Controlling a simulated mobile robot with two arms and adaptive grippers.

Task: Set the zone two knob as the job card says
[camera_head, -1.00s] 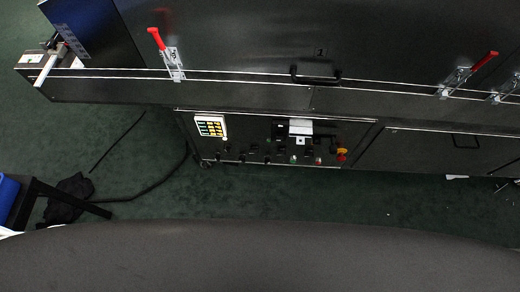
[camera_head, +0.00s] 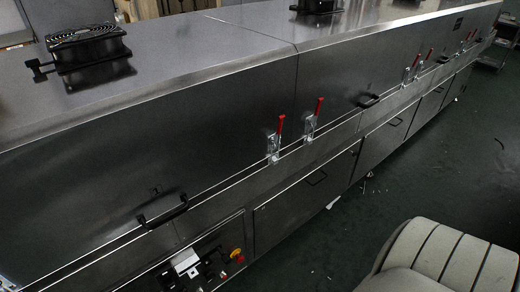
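The control panel (camera_head: 219,242) of the tunnel dryer is partly in view at the bottom left, cut off by the lower picture edge. It carries a white-faced unit (camera_head: 185,262), several small dark controls (camera_head: 213,262) and a red and yellow button (camera_head: 236,254). The controls are too small and dark to tell which is the zone two knob or how it is set. No job card can be made out in this view. Neither of my grippers is in view.
The long steel dryer (camera_head: 230,130) runs from lower left to upper right, with red-handled clamps (camera_head: 313,118), a black handle (camera_head: 163,214) and a fan (camera_head: 90,52) on top. A pale ribbed, seat-like shape (camera_head: 440,262) is at lower right. Dark green floor (camera_head: 335,245) lies between.

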